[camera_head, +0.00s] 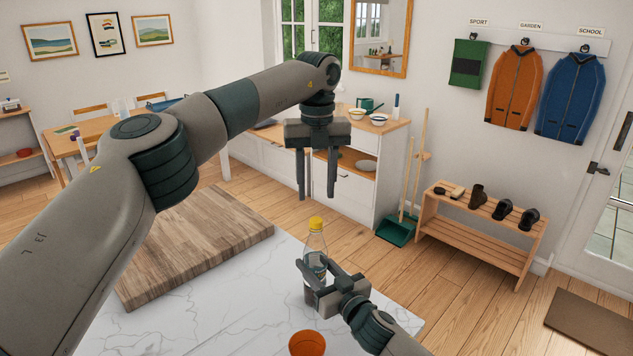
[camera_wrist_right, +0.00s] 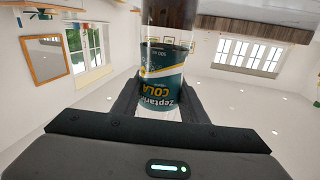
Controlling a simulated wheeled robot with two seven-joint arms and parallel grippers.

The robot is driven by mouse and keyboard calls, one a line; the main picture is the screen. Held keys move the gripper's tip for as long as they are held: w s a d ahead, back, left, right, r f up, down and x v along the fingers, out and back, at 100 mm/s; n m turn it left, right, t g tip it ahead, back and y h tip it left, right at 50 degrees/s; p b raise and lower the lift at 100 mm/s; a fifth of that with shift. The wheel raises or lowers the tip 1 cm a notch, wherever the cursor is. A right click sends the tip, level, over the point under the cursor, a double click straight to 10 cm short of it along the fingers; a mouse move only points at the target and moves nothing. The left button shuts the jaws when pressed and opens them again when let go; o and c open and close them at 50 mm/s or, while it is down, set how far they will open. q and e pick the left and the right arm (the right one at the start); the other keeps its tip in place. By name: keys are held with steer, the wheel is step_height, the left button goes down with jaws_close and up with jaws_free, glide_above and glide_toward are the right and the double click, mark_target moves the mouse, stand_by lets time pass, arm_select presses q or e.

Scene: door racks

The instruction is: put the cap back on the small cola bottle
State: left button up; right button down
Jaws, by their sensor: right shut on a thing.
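The small cola bottle (camera_head: 314,243) stands upright at the counter's right edge, with a yellow cap (camera_head: 316,223) sitting on its neck. How tightly the cap sits I cannot tell. My right gripper (camera_head: 308,280) is shut around the bottle's body. In the right wrist view the bottle (camera_wrist_right: 166,75) appears upside down with its teal label between the fingers; its neck and cap are out of that view. My left gripper (camera_head: 316,190) points down above the bottle, fingers apart and nothing between them, clear of the cap.
A wooden board (camera_head: 195,245) lies on the white marble counter (camera_head: 265,310), left of the bottle. An orange cup (camera_head: 307,343) stands at the near edge, close to my right gripper. Beyond the counter are a cabinet (camera_head: 350,185) and a shoe bench (camera_head: 478,225).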

mark_target(316, 220)
arm_select(q)
steer(key=n, duration=0.7)
steer(key=shift+r+n, duration=0.2)
steer(key=shift+n, duration=0.1)
steer(key=n, duration=0.4)
steer(key=shift+r, duration=0.1)
steer(key=n, duration=0.4)
steer(key=shift+r+n, duration=0.1)
steer(key=shift+n, duration=0.2)
steer(key=shift+f, duration=4.05)
